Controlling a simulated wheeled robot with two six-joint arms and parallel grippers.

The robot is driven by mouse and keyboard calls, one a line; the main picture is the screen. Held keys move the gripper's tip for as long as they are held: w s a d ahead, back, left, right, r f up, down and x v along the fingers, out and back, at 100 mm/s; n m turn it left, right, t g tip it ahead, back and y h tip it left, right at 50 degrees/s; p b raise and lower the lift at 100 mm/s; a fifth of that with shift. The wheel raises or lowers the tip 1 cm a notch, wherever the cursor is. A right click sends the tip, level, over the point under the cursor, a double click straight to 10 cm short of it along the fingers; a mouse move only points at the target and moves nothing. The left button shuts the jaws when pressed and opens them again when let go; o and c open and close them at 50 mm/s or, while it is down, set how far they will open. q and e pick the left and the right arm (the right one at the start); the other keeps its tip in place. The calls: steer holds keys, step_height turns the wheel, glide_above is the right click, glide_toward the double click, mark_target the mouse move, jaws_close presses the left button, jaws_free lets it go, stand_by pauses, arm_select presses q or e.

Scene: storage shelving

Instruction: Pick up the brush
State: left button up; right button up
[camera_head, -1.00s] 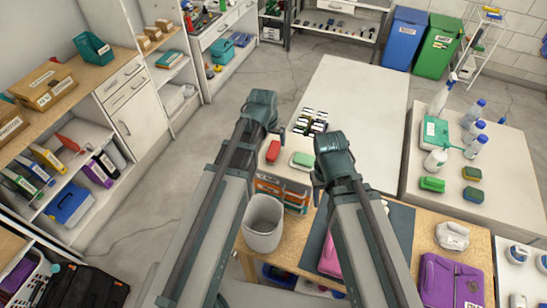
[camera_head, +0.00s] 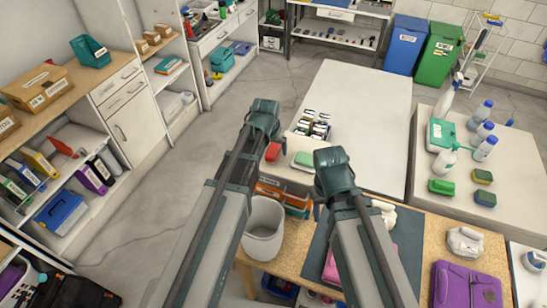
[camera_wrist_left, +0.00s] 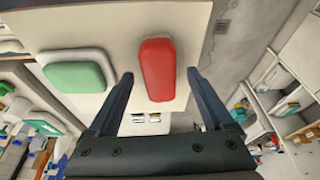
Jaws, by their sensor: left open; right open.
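A red rounded block with a pale underside (camera_head: 272,152) lies on the near end of the white table; it may be the brush, but I cannot tell for sure. A similar green block (camera_head: 303,159) lies to its right. In the left wrist view the red block (camera_wrist_left: 158,58) appears between the two spread fingers of my left gripper (camera_wrist_left: 158,84), apart from both; the green block (camera_wrist_left: 75,76) is to the left. In the head view my left gripper (camera_head: 268,128) is just above the red block. My right gripper (camera_head: 330,176) is to the right, near the wooden desk; its fingers are mostly hidden.
Several small dark-and-white items (camera_head: 313,125) stand behind the blocks on the white table (camera_head: 355,95). A grey bin (camera_head: 264,228) and an orange organizer (camera_head: 285,200) are nearer. The table's far part is clear. Bottles (camera_head: 481,112) stand on the right-hand table.

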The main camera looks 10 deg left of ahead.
arm_select(q)
steer(key=shift+f, duration=0.2)
arm_select(e)
steer(key=shift+f, duration=0.15)
arm_select(q)
jaws_close()
steer(key=shift+r, duration=0.1)
